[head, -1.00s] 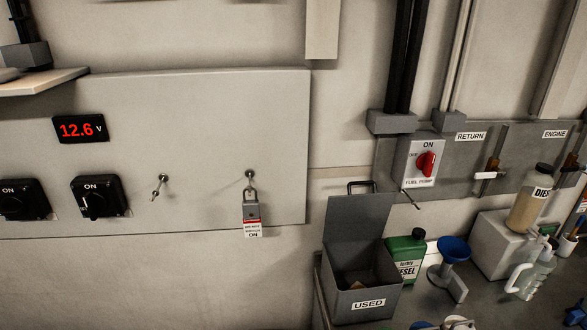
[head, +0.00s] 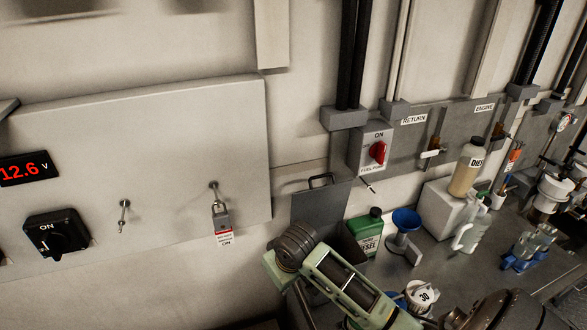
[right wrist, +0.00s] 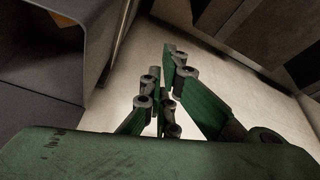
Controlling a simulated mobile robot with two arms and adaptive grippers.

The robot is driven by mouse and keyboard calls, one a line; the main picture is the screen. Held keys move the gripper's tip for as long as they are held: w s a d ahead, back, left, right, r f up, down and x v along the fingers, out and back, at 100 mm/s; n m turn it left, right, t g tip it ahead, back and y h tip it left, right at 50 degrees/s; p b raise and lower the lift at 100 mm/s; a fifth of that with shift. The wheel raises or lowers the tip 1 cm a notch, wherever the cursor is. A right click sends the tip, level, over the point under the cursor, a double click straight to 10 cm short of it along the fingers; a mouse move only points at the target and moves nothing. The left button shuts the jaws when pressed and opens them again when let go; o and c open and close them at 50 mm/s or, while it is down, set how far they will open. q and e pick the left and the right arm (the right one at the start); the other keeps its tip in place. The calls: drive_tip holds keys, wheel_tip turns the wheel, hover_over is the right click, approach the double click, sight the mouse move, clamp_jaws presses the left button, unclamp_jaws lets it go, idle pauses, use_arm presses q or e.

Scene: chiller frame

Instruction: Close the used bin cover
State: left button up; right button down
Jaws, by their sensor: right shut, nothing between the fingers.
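The used bin's grey cover (head: 320,204) stands upright and open in the head view, with its dark handle at the top. Most of the bin body below it is hidden behind my right arm. In the right wrist view the open grey bin (right wrist: 55,75) fills the upper left, with something brownish inside. My right gripper (right wrist: 165,78) is shut and empty, its green fingers close together, to the right of the bin and apart from it. Its fingers cannot be made out in the head view. My left gripper is not in view.
Right of the bin on the bench stand a green diesel can (head: 367,236), a blue funnel (head: 405,220) and a bottle of diesel (head: 466,170) on a white block. A fuel pump switch (head: 377,152) is on the wall above.

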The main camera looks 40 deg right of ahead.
drive_tip(key=w+d+r+m, duration=0.1)
drive_tip(key=w+d+r, duration=0.25)
drive_tip(key=r, duration=0.55)
drive_tip(key=w+d+r+m+t+h+p, duration=0.15)
drive_tip(key=d+r, duration=0.35)
drive_tip(key=r, duration=0.5)
drive_tip(key=w+d+r+m+b, duration=0.1)
drive_tip(key=w+d+r, duration=0.3)
drive_tip(key=r, duration=0.5)
drive_tip(key=p+x, duration=0.1)
drive_tip(key=x, duration=0.2)
drive_tip(key=p+x, duration=0.1)
drive_tip(key=x, duration=0.2)
drive_tip(key=s+p+x, duration=0.1)
drive_tip(key=x, duration=0.2)
drive_tip(key=shift+w+d+f+p, duration=0.2)
drive_tip(key=shift+f+p, duration=0.2)
